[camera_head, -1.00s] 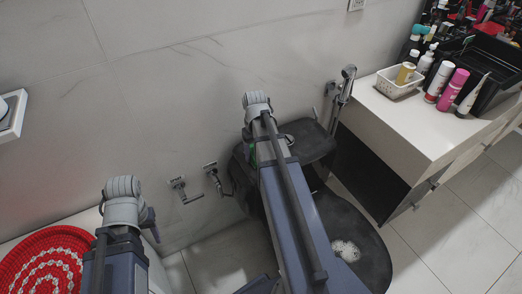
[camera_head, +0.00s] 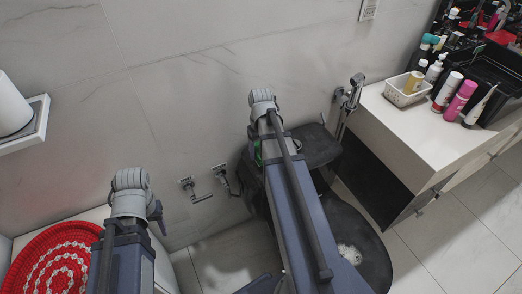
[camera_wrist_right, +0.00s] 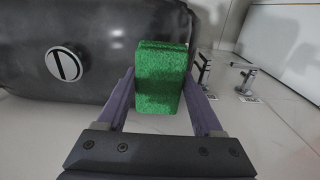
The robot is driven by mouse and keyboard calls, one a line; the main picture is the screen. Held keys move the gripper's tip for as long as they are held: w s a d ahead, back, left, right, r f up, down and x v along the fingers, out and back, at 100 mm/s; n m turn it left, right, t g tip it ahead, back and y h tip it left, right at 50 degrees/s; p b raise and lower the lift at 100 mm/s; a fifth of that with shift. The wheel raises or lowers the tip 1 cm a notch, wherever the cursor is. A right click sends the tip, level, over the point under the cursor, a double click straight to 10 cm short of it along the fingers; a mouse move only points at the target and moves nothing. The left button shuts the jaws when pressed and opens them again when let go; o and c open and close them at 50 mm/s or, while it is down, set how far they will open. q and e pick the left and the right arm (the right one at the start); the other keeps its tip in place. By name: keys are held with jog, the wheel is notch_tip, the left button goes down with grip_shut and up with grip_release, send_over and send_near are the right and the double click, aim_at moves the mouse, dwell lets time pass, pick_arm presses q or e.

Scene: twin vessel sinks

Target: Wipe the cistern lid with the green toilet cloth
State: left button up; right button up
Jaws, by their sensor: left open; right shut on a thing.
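The green cloth (camera_wrist_right: 160,80) is a thick block in the right wrist view. My right gripper (camera_wrist_right: 160,92) is shut on it, one finger on each side. The dark cistern lid (camera_wrist_right: 105,35) with its round flush button (camera_wrist_right: 66,65) lies left of and behind the cloth. The cloth overlaps the lid's right end in that view; I cannot tell whether they touch. In the head view my right arm hides most of the dark cistern (camera_head: 251,185), and a sliver of green cloth (camera_head: 258,153) shows beside it. My left gripper (camera_head: 157,216) is open, mostly hidden by its arm.
The dark toilet seat (camera_head: 365,235) lies below right of the cistern. A white counter (camera_head: 410,130) with bottles and a basket (camera_head: 403,92) stands at right. Wall valves (camera_head: 192,189) are left of the cistern. A red round mat (camera_head: 50,262) and a shelf (camera_head: 25,130) are at left.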

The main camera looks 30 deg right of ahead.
jog(key=shift+r+p, duration=0.7)
jog(key=shift+r, duration=0.4)
notch_tip(320, 180, up, 3)
jog(key=p, duration=0.3)
